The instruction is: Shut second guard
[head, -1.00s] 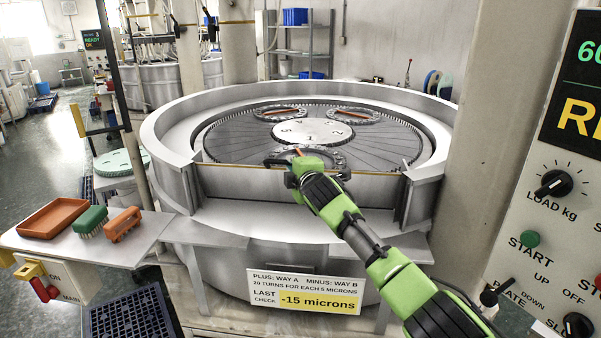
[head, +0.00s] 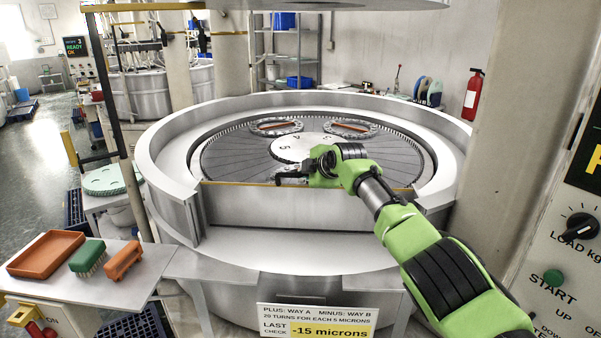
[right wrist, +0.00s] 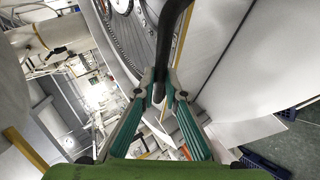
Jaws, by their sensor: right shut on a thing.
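The lapping machine (head: 165,150) stands in front of me. A grey front guard panel (head: 290,208) with a yellow top edge spans the front opening of its rim. My right gripper (head: 292,176) is at this top edge, reaching in from the right. In the right wrist view my right gripper (right wrist: 160,92) is shut on a dark curved bar (right wrist: 172,40), which looks like a handle. What the bar joins to is hidden. My arm covers the panel's right end. My left gripper is not in view.
Ring carriers (head: 276,127) and a numbered disc (head: 290,148) lie on the plate behind the panel. A side table (head: 150,280) at left holds an orange tray (head: 45,253) and two brushes. A control panel (head: 560,260) stands close at right. A dark post (head: 120,120) rises at left.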

